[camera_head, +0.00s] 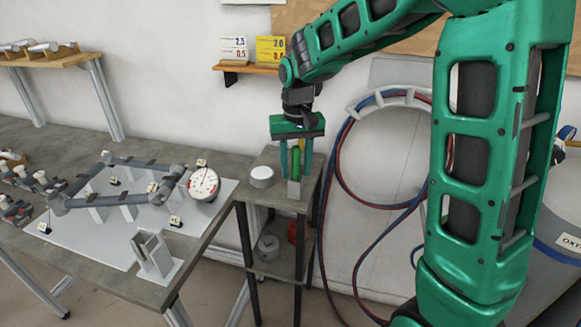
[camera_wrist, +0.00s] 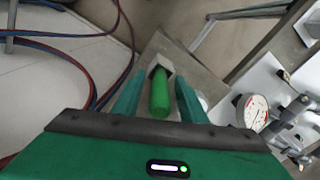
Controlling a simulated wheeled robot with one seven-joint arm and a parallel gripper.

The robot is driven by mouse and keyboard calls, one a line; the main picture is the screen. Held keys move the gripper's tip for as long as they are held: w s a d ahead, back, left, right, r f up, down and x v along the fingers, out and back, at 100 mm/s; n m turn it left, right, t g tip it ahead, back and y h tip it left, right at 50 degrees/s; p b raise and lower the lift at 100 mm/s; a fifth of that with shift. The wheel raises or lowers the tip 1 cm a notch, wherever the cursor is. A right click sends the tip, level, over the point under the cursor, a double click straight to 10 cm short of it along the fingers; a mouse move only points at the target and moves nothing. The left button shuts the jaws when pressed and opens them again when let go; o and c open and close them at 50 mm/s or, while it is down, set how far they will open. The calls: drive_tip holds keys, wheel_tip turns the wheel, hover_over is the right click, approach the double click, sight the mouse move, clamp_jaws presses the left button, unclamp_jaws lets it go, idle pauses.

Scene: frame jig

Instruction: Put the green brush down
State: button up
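The green brush (camera_head: 296,163) is upright, with its grey block-shaped end at the bottom, at the front of the small side table (camera_head: 268,197). That end appears to rest on the tabletop. My gripper (camera_head: 296,172) points down over the brush, one finger on each side. In the wrist view, the brush (camera_wrist: 160,98) lies between the fingers of my gripper (camera_wrist: 157,80), with gaps showing on both sides. The gripper looks open and not touching the brush.
A white round tin (camera_head: 262,176) stands left of the brush on the side table. A workbench (camera_head: 205,247) with a pipe frame, a round gauge (camera_head: 204,184) and a grey bracket (camera_head: 155,257) is further left. Red and blue hoses (camera_head: 345,190) hang close on the right.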

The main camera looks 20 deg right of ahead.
wheel_tip(320, 180, up, 12)
drive_tip(key=shift+s+f, duration=0.1)
drive_tip(key=shift+r, duration=0.25)
idle(0.5)
drive_tip(key=shift+s, duration=0.1)
